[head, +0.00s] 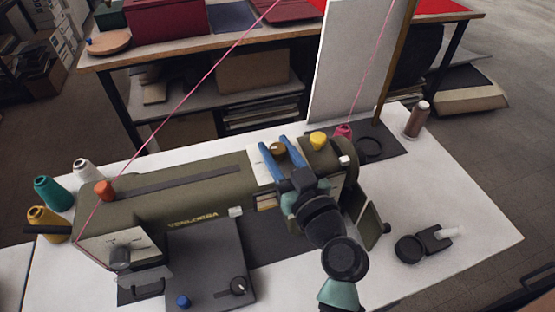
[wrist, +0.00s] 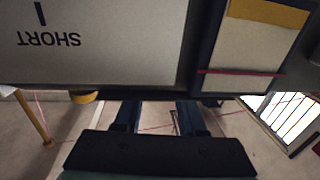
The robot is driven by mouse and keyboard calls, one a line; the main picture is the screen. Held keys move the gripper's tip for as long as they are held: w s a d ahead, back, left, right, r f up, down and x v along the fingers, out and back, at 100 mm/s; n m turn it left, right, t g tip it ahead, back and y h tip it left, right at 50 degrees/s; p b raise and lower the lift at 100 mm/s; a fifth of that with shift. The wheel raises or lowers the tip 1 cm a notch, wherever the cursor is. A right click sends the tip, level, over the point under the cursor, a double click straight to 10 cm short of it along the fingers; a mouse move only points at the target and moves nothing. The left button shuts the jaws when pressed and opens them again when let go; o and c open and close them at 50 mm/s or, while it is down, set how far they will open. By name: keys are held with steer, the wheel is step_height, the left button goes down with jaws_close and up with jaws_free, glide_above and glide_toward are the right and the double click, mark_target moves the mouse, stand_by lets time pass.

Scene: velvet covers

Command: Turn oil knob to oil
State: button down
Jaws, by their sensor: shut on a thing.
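An olive machine (head: 170,198) lies across the white table in the head view. A round brown knob (head: 278,149) stands on a pale plate on its top, toward the right end. My gripper (head: 276,143) has its blue fingers on either side of this knob and is shut on it. Which knob is the oil knob, and any oil mark, I cannot make out. In the wrist view, my fingers (wrist: 158,116) run behind a pale panel (wrist: 95,50) reading "SHORT" upside down, and their tips are hidden.
A yellow knob (head: 318,138) sits just right of my gripper, with a small white knob (head: 344,160) beyond. An orange knob (head: 104,189) is at the machine's left. Pink thread (head: 190,108) crosses above it.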

steer(key=shift+r, duration=0.1)
steer(key=c, duration=0.5)
jaws_free()
steer(key=shift+s+d, duration=0.1)
steer(key=shift+s, duration=0.1)
steer(key=b+v, duration=0.3)
steer(key=v, duration=0.9)
steer(key=shift+s+d, duration=0.2)
steer(key=shift+r, duration=0.1)
